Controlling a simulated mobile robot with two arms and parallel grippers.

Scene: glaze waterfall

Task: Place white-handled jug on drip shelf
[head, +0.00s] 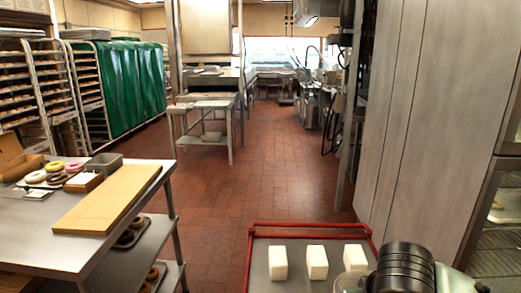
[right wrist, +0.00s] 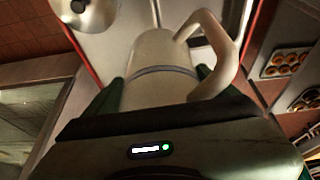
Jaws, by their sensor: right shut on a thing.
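In the right wrist view a cream-white jug (right wrist: 163,55) with a grey band and a large looped handle (right wrist: 228,60) fills the middle. My right gripper (right wrist: 160,82) is shut on the jug's body, with a dark green finger on each side. The handle sticks out to the right, clear of the fingers. In the head view my right wrist shows at the bottom right, and a pale rounded shape beside it is too cut off to name. I cannot pick out the drip shelf for certain. My left gripper is in neither view.
A red-railed cart (head: 310,226) stands at the bottom, with three white blocks (head: 317,262) on its top. A metal table (head: 75,255) at left holds doughnuts (head: 57,172) and a wooden board (head: 115,199). Tall grey panels (head: 420,110) stand at right. The red tiled floor (head: 270,175) between is clear.

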